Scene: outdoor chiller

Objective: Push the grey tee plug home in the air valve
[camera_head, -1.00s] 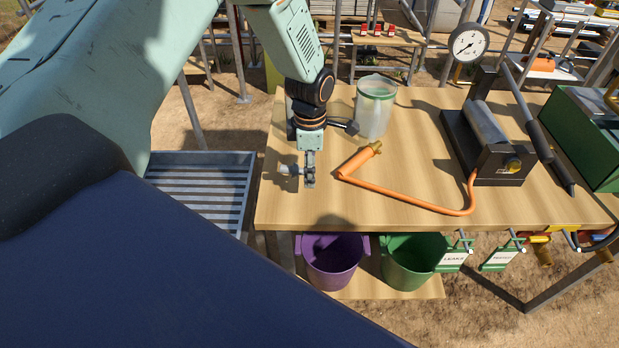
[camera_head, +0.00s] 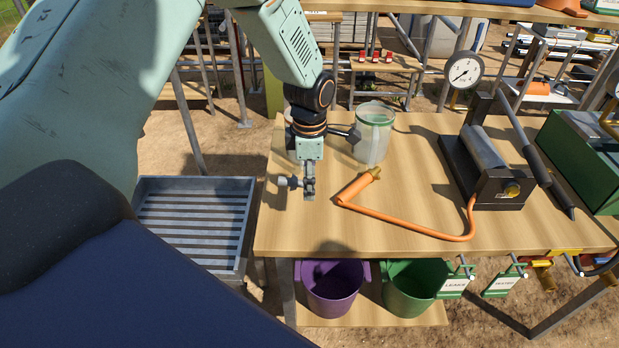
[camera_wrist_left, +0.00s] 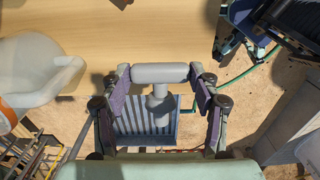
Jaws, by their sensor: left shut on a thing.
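My left gripper (camera_head: 309,192) hangs above the left part of the wooden bench (camera_head: 400,215). It is shut on the grey tee plug (camera_head: 289,182), which points out to the left of the fingers in the head view. In the left wrist view the plug's crossbar (camera_wrist_left: 160,73) lies between both fingers, and its stem points down in the picture, clear of anything. I cannot pick out the air valve in either view. My right gripper is not in view.
A clear jug (camera_head: 374,135) with a green rim stands behind the gripper. An orange handle with a hose (camera_head: 355,188) lies to its right, leading to a black pump (camera_head: 485,165). A slatted metal tray (camera_head: 192,225) is left of the bench. Purple (camera_head: 333,290) and green (camera_head: 412,290) buckets sit below.

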